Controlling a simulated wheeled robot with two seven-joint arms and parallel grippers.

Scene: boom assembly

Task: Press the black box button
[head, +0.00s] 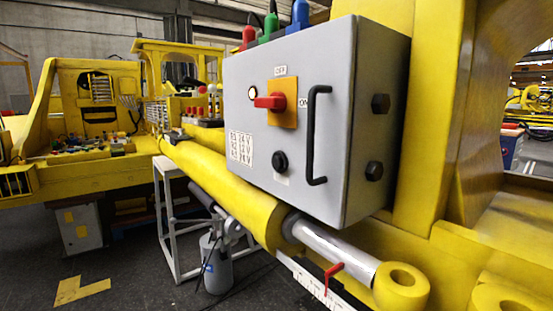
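The black button (281,162) is a round black knob low on the front face of a grey control box (246,104). The box hangs on a yellow machine frame in the middle of the head view. Above the button sits a red rotary switch (270,102) on an orange plate (286,116), its handle pointing left, with an ON label at its right. A lit round lamp (253,93) is left of the switch. A black bar handle (313,140) stands right of the button. Neither of my grippers is in view.
Red, green and blue connectors (270,25) stand on top of the box. Black bolts (380,103) stick out of its right side. A yellow cylinder (225,181) with a steel rod (335,246) runs below.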

